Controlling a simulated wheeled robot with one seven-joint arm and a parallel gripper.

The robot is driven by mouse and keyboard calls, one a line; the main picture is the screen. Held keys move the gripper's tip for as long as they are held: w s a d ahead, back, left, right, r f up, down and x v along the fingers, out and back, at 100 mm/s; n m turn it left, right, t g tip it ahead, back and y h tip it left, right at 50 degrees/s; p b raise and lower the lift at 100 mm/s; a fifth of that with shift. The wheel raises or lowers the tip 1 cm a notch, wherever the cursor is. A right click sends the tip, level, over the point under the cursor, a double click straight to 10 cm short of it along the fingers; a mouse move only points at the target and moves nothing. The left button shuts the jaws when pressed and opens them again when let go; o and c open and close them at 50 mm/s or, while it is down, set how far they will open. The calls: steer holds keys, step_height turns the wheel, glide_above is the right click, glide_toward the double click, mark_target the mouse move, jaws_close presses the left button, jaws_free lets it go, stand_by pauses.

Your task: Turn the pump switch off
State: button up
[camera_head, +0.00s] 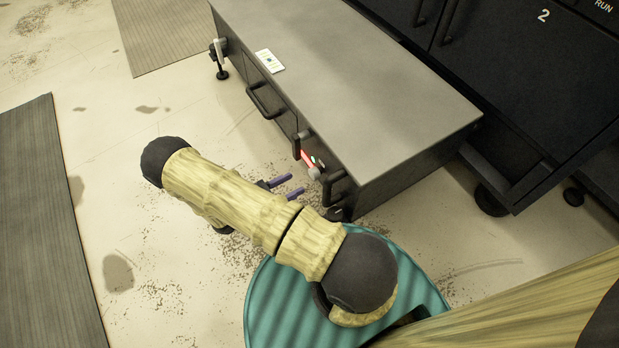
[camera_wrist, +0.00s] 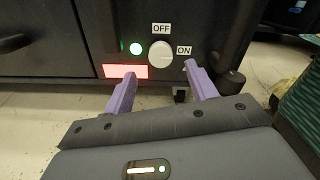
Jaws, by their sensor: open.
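The pump switch is a round pale knob (camera_wrist: 161,54) on the dark cabinet front, with an OFF label above it and an ON label to its right. Which way it is turned I cannot make out. A lit green lamp (camera_wrist: 136,48) sits to its left. The knob also shows small in the head view (camera_head: 314,173). My gripper (camera_wrist: 158,74) is open and empty, its two purple fingers pointing at the panel, one to the lower left and one to the lower right of the knob. In the head view my gripper (camera_head: 289,186) is low, in front of the cabinet.
The long grey-topped cabinet (camera_head: 350,75) has black bar handles; one handle (camera_head: 268,103) sticks out left of the switch. A red label (camera_wrist: 126,72) is below the lamp. A taller dark cabinet (camera_head: 500,100) stands behind. The floor at left is open, with grey mats (camera_head: 45,230).

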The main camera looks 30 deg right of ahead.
mark_target(311, 175)
steer(key=d+b, duration=0.2)
steer(key=d, duration=0.3)
steer(key=shift+d+f, duration=0.15)
steer(key=shift+d, duration=0.25)
steer(key=shift+w+d+b, duration=0.1)
steer(key=shift+d+b, duration=0.25)
steer(key=shift+d, duration=0.25)
steer(key=c, duration=1)
